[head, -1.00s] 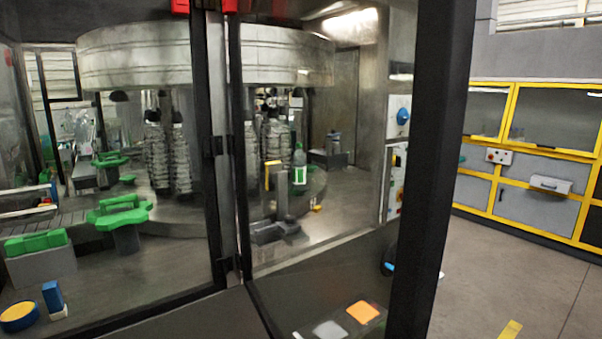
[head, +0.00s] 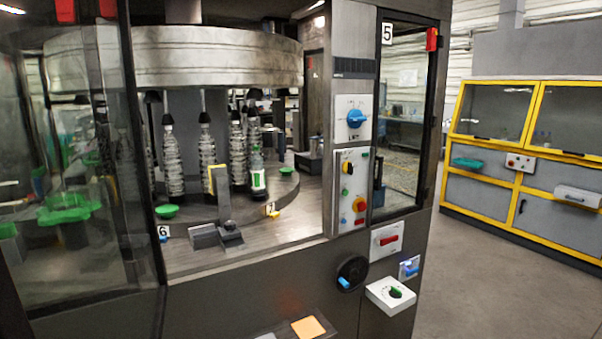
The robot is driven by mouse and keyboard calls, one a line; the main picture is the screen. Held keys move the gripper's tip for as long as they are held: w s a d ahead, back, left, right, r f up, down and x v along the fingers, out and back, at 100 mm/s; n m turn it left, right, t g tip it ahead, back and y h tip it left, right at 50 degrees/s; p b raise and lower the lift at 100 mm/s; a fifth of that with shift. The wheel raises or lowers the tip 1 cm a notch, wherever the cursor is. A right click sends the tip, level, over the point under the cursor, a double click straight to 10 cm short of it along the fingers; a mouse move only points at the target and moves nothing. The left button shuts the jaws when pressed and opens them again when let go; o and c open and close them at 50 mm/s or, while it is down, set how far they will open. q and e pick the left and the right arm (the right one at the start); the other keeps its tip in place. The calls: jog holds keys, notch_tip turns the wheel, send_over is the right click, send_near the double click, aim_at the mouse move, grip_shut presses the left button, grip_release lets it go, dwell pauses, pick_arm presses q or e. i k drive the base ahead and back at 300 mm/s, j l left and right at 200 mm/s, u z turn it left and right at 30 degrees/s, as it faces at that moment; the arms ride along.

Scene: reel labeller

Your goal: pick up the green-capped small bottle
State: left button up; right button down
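A small bottle (head: 258,174) with a white and green label stands upright on the machine's round turntable, right of the middle of the opening in the head view. Its upper part is greyish green; at this size I cannot tell the cap's colour for sure. A yellow-topped post stands in front and to its left, apart from it in the picture. Neither of my grippers is in view.
Clear ribbed bottles (head: 172,160) stand beside and behind it under a big metal drum (head: 200,55). A glass panel (head: 70,170) covers the left side. A control panel (head: 352,160) bounds the opening on the right. Free floor (head: 490,270) lies further right.

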aim_at(257, 171)
jog(key=i+l+z, duration=0.15)
jog(key=i+l, duration=0.75)
